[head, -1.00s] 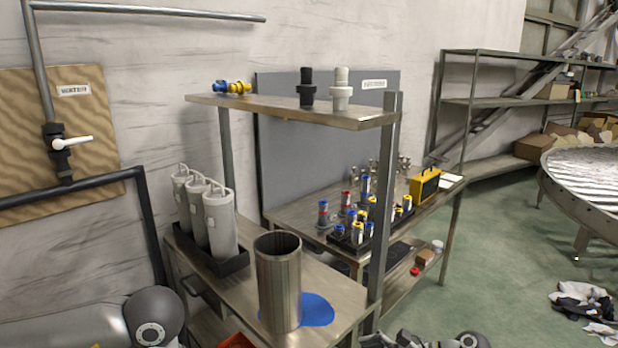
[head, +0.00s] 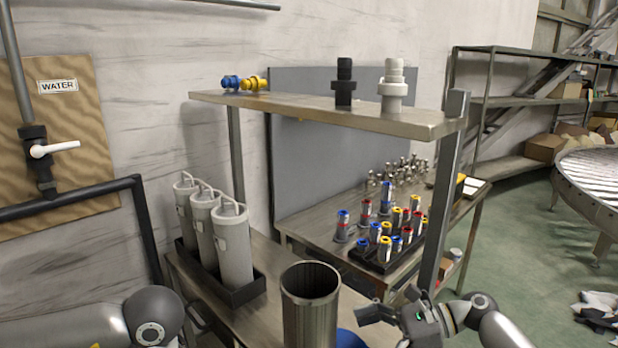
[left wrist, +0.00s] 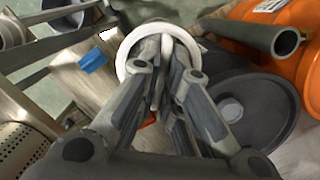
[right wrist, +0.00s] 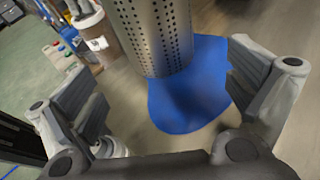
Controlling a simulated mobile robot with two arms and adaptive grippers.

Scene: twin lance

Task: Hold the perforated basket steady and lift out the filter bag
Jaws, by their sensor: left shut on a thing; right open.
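The metal basket (head: 311,305) stands upright on the bench; its perforated wall (right wrist: 150,35) shows in the right wrist view, on a blue patch (right wrist: 185,100). My right gripper (right wrist: 163,80) is open, its fingers spread to either side with the basket ahead between them, apart from it. It also shows right of the basket in the head view (head: 388,312). My left gripper (left wrist: 165,75) is shut at a white ring (left wrist: 208,52), which looks like a filter bag's rim. The fingers hide the grip and what hangs below. The basket's inside is mostly hidden.
Several white filter bags (head: 233,250) stand in a black tray (head: 262,283) left of the basket. A shelf (head: 300,112) and its post (head: 448,190) rise behind. An orange container (left wrist: 300,55) and a dark round part (left wrist: 245,110) lie near my left gripper.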

